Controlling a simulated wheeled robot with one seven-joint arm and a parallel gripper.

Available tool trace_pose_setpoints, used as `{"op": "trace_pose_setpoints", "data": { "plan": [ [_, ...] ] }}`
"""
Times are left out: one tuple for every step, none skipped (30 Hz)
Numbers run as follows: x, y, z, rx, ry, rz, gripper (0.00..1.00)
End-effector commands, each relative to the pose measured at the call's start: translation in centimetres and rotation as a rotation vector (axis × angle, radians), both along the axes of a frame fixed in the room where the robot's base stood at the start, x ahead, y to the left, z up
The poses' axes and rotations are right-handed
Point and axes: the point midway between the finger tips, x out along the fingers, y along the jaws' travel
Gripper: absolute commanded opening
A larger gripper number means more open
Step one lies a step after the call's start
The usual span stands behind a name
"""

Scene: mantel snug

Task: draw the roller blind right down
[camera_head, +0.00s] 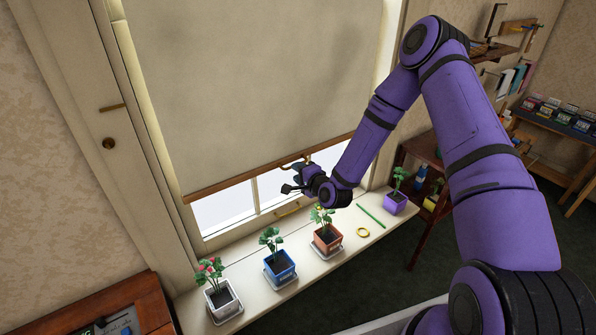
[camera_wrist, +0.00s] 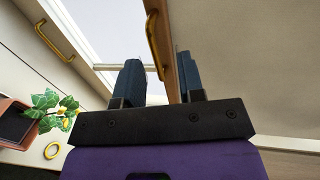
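The cream roller blind (camera_head: 250,85) covers most of the window. Its wooden bottom bar (camera_head: 235,181) hangs above the sill, leaving a strip of glass (camera_head: 225,206) bare below. My gripper (camera_head: 290,180) is at the bar, right of its middle. In the wrist view, the open gripper (camera_wrist: 160,80) has its fingers apart, one on each side of the bar (camera_wrist: 167,35) and its brass pull (camera_wrist: 154,42). A gap shows between the left finger and the pull. Whether the right finger touches the bar or blind is unclear.
The sill (camera_head: 245,250) holds several potted plants, including an orange pot (camera_head: 327,240) below my gripper and a purple pot (camera_head: 395,203). A brass ring (camera_head: 363,232) and green stick (camera_head: 371,215) lie there. A brass sash handle (camera_wrist: 55,40) is nearby.

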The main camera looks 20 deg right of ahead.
Motion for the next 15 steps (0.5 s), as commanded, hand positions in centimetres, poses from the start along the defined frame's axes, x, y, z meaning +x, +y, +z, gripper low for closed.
{"op": "trace_pose_setpoints", "data": {
  "plan": [
    [-0.3,0.0,0.1,0.000,0.000,0.000,0.36],
    [-0.5,0.0,0.1,0.000,0.000,0.000,0.36],
    [-0.7,0.1,0.1,0.001,0.001,0.000,0.36],
    [-0.9,0.1,0.2,0.001,0.001,0.000,0.36],
    [-1.1,0.1,0.2,0.001,0.001,0.000,0.36],
    [-1.3,0.1,0.2,0.000,0.001,0.000,0.36],
    [-1.5,0.1,0.3,0.000,0.000,0.000,0.36],
    [-1.6,0.1,0.3,0.000,0.000,0.000,0.36],
    [-1.9,0.1,0.4,0.000,0.000,0.000,0.36],
    [-2.1,0.2,0.4,0.000,0.001,0.000,0.36],
    [-2.3,0.2,0.4,0.000,0.001,0.000,0.36],
    [-2.5,0.2,0.5,0.000,0.001,0.000,0.36],
    [-2.6,0.2,0.5,0.000,0.001,0.000,0.36],
    [-2.8,0.2,0.5,0.000,0.001,0.000,0.36],
    [-3.0,0.3,0.6,0.001,0.001,0.000,0.36]
  ]
}}
